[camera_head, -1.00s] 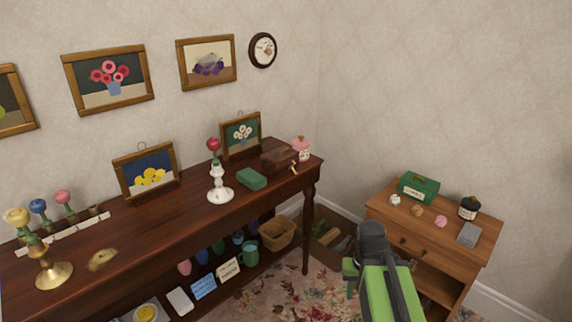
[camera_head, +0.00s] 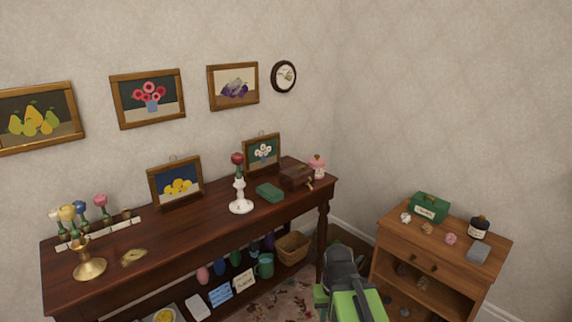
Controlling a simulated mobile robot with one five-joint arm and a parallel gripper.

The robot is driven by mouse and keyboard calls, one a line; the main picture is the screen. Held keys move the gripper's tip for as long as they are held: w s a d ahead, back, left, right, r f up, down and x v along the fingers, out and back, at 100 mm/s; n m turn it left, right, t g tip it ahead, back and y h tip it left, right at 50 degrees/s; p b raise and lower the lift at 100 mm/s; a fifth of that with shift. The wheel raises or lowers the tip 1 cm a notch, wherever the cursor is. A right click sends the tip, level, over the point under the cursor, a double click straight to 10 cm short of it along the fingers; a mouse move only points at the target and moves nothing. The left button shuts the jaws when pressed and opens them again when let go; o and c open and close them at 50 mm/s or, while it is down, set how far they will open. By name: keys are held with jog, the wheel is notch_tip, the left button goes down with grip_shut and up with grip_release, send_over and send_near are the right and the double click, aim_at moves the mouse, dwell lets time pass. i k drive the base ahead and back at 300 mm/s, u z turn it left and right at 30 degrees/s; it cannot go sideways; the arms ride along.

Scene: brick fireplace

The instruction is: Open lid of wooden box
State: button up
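A small reddish-brown wooden box (camera_head: 297,175) sits near the right end of the long dark table, and its lid looks closed. A small gold-coloured piece (camera_head: 310,185) shows at its right front. My green and black arm reaches up from the bottom of the view, with its dark end, my gripper (camera_head: 340,262), in front of the table's right end. It is below and nearer than the box, and apart from it. Its fingers cannot be made out.
A green box (camera_head: 270,192), a white candlestick (camera_head: 241,205) and a pink-topped jar (camera_head: 317,167) stand near the wooden box. A small cabinet (camera_head: 440,262) stands at the right, with a green chest (camera_head: 429,207) on it. Some floor shows between the table and cabinet.

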aim_at(294, 173)
jog(key=i, duration=0.85)
